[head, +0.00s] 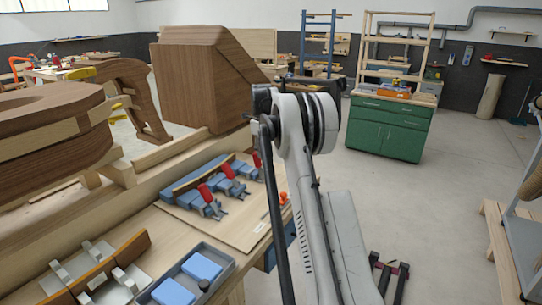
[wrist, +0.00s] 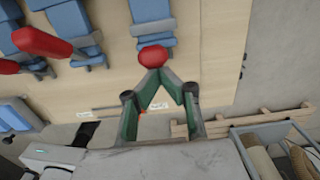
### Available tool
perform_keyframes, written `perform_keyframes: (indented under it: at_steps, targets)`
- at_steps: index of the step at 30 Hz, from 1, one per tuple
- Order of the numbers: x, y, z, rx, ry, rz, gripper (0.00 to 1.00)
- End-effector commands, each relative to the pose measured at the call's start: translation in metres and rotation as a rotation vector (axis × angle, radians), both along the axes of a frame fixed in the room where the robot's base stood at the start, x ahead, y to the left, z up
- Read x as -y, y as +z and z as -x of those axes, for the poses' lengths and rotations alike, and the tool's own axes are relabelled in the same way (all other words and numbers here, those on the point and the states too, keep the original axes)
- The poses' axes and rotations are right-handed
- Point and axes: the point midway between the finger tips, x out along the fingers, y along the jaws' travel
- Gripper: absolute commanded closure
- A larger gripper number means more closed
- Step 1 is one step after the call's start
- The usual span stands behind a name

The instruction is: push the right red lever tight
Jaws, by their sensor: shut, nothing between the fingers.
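The right red lever (wrist: 153,58) shows end-on in the wrist view, on a blue clamp (wrist: 152,20). My gripper (wrist: 166,75), with green fingers, is shut and empty, its tips meeting just below the lever's red end. I cannot tell whether they touch it. A second red lever (wrist: 42,43) stands to the left, and part of a third (wrist: 5,66) shows at the left edge. In the head view the right lever (head: 257,160) is partly behind my arm, beside the middle lever (head: 229,170) and left lever (head: 207,194). My gripper is hidden there.
The clamps sit on a light wooden board (head: 214,228) on the bench. A large brown wooden block (head: 200,80) stands behind. Open floor lies to the right.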

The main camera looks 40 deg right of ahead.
Motion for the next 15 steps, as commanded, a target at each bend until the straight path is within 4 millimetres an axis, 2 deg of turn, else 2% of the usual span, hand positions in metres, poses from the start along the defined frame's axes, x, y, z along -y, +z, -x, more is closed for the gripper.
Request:
perform_keyframes:
  at_steps: [6,15]
  targets:
    - [-0.007,-0.004,-0.022,0.004,0.002,-0.002,1.0]
    - [-0.012,-0.009,-0.04,0.004,0.0,-0.002,1.0]
